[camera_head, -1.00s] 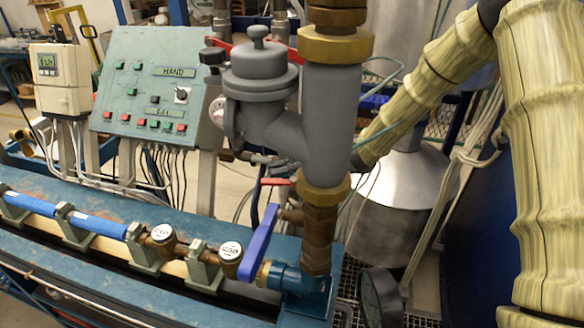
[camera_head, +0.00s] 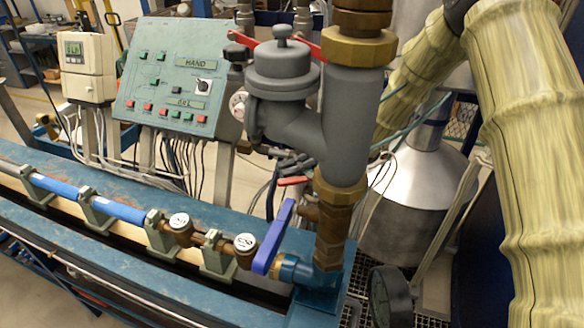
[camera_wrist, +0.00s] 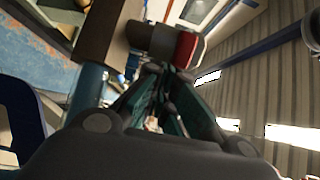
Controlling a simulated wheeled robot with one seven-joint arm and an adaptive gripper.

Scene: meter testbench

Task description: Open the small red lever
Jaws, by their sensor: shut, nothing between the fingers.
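The small red lever (camera_head: 293,181) shows in the head view below the grey meter body, left of the brass pipe fitting. In the wrist view a red part (camera_wrist: 186,49), apparently this lever's valve, sits just beyond my fingertips. My gripper (camera_wrist: 157,70) has its fingers together with nothing between them. The fingertips look very close to the red part; I cannot tell if they touch. In the head view a dark shape just above the lever seems to be my gripper, mostly hidden behind the meter and pipe.
A blue lever (camera_head: 273,237) stands in front of the vertical pipe (camera_head: 333,225). The grey meter (camera_head: 284,80) and a larger red lever (camera_head: 243,40) are above. A control panel (camera_head: 180,85) stands behind left. A dark gauge (camera_head: 390,298) is at lower right.

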